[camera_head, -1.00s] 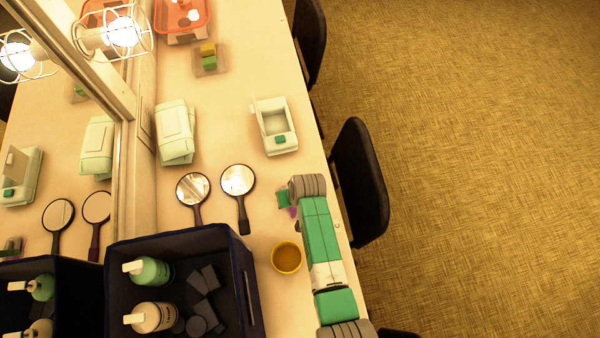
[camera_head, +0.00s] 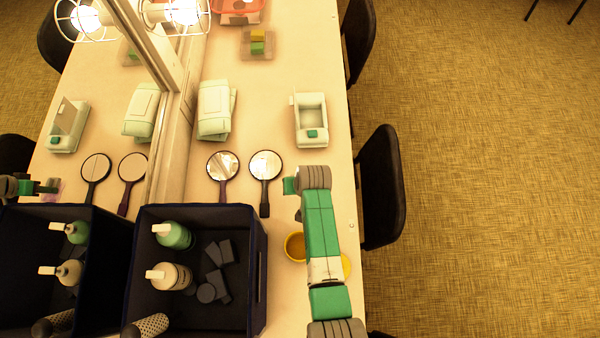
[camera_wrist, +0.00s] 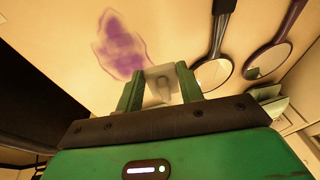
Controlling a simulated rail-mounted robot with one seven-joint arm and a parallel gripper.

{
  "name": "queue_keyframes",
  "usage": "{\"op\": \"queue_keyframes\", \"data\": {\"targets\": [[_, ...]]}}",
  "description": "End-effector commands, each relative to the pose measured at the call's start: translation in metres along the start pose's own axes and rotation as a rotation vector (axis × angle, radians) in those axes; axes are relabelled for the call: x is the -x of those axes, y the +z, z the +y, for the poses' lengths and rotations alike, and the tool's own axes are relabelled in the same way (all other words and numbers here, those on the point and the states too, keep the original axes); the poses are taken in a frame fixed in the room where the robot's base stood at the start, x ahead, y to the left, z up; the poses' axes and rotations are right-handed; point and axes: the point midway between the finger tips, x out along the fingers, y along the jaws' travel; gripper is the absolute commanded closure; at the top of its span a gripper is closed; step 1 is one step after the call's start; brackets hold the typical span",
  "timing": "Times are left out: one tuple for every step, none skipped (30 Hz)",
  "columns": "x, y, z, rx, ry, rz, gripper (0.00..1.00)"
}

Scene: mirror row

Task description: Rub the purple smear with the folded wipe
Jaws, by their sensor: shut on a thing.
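My gripper (camera_wrist: 160,86) is shut on the folded wipe (camera_wrist: 157,88), a small whitish pad between its green fingers in the wrist view. The purple smear (camera_wrist: 122,45) is a streaky patch on the pale counter, just beyond the fingers and a little left. The wipe appears beside the smear, not over it; I cannot tell whether it touches the counter. In the head view my gripper (camera_head: 290,186) is over the counter below the hand mirrors, and my arm hides the smear there. The wall mirror reflects my gripper and a purple patch.
Two hand mirrors (camera_head: 265,166) (camera_head: 222,166) lie close to my gripper. A dark bin (camera_head: 258,290) with bottles and grey blocks stands at the lower left. A yellow bowl (camera_head: 295,247) is beside my arm. Black chairs (camera_head: 382,190) line the counter's right edge.

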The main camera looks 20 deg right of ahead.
Motion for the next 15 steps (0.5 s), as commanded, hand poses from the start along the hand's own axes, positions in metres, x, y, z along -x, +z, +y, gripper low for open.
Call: {"op": "queue_keyframes", "data": {"targets": [[0.009, -0.002, -0.002, 0.000, 0.000, 0.000, 0.88], [0.011, -0.003, -0.002, 0.001, 0.000, 0.000, 0.88], [0.013, -0.004, -0.002, 0.001, 0.000, 0.001, 0.88], [0.016, -0.004, -0.003, 0.001, 0.000, 0.002, 0.88], [0.018, -0.005, -0.003, 0.001, 0.000, 0.002, 0.88], [0.022, -0.006, -0.004, 0.002, 0.000, 0.001, 0.88], [0.024, -0.006, -0.004, 0.002, 0.000, 0.000, 0.88], [0.025, -0.006, -0.004, 0.002, 0.000, 0.000, 0.88], [0.027, -0.007, -0.005, 0.002, 0.000, -0.001, 0.88], [0.028, -0.007, -0.005, 0.002, 0.000, 0.000, 0.88], [0.029, -0.007, -0.005, 0.002, 0.000, 0.000, 0.88], [0.029, -0.007, -0.005, 0.002, 0.000, 0.000, 0.88], [0.029, -0.007, -0.005, 0.002, 0.000, 0.000, 0.88], [0.029, -0.007, -0.005, 0.002, 0.000, 0.000, 0.88], [0.029, -0.007, -0.005, 0.002, 0.000, 0.000, 0.88]]}}
